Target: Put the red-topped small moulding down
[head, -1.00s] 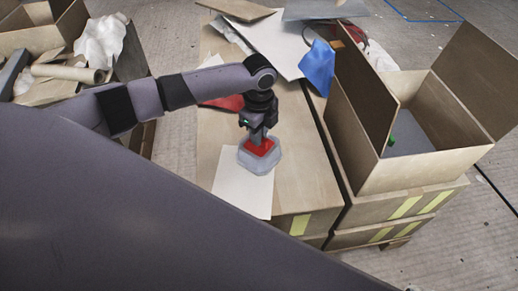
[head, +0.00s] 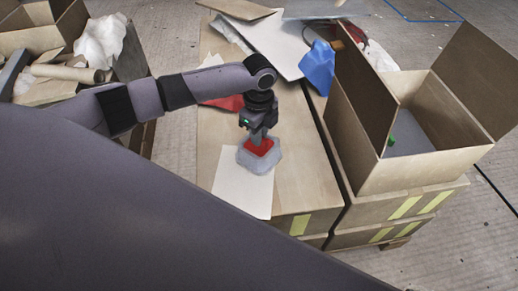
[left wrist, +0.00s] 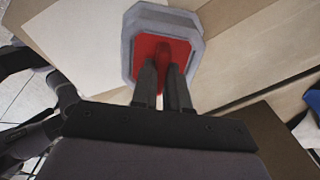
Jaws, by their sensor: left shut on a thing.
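The red-topped small moulding (head: 264,161) is a grey block with cut corners and a red top. In the head view it is over the near part of the wooden surface, at the right edge of a white sheet (head: 241,187). My left gripper (head: 259,142) is above it, pointing down, shut on its red top. In the left wrist view the two fingers (left wrist: 162,92) close on a red raised part of the moulding (left wrist: 190,28). Whether the moulding's underside touches the sheet or wood is hidden. My right gripper is not in view.
Bare wood (head: 300,185) is free right of the moulding.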

